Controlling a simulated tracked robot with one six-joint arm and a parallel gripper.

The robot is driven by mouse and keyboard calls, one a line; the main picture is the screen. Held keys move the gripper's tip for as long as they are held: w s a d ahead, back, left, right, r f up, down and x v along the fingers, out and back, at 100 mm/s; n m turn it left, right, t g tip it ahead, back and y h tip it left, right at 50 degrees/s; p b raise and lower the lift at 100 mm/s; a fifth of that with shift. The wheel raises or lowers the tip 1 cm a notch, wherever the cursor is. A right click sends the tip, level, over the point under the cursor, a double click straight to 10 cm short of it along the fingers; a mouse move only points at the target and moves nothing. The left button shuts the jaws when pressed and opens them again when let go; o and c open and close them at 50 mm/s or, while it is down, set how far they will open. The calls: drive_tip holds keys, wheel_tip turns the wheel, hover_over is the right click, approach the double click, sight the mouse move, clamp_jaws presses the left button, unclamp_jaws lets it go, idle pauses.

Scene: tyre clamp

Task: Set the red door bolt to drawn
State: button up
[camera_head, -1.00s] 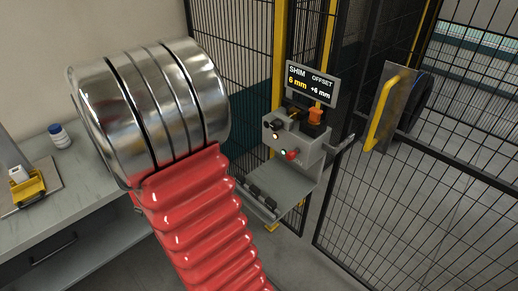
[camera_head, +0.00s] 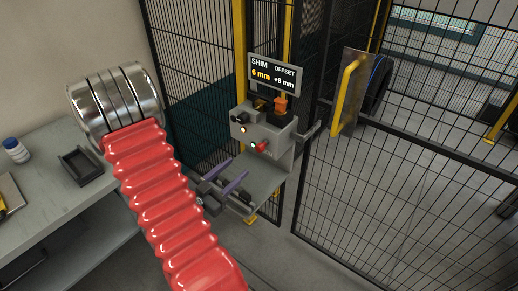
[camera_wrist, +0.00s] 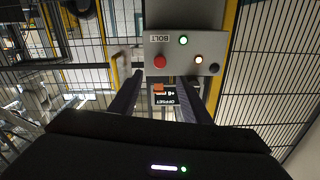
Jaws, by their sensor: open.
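The red knob (camera_head: 262,146) sits on the front of a grey control box (camera_head: 280,152). In the wrist view, the red knob (camera_wrist: 159,62) is beside an upside-down BOLT label (camera_wrist: 160,39) and a green light (camera_wrist: 183,40). I cannot tell which way it is set. My gripper (camera_head: 237,168) is open and empty in front of and below the box, apart from the knob. In the wrist view, my gripper (camera_wrist: 162,78) has its two dark fingers spread, with the knob appearing between and beyond their tips.
A SHIM/OFFSET display (camera_head: 275,76) and an orange part (camera_head: 280,104) stand above the box. A black knob (camera_head: 238,119) is on its left. A mesh gate with a yellow handle (camera_head: 348,90) stands right. A bench holds a dark tray (camera_head: 82,166) and a bottle (camera_head: 16,150).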

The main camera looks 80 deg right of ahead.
sight(258, 149)
drive_tip(key=shift+x, duration=6.9)
drive_tip(key=shift+w, duration=0.15)
drive_tip(key=shift+c, duration=0.4)
clamp_jaws()
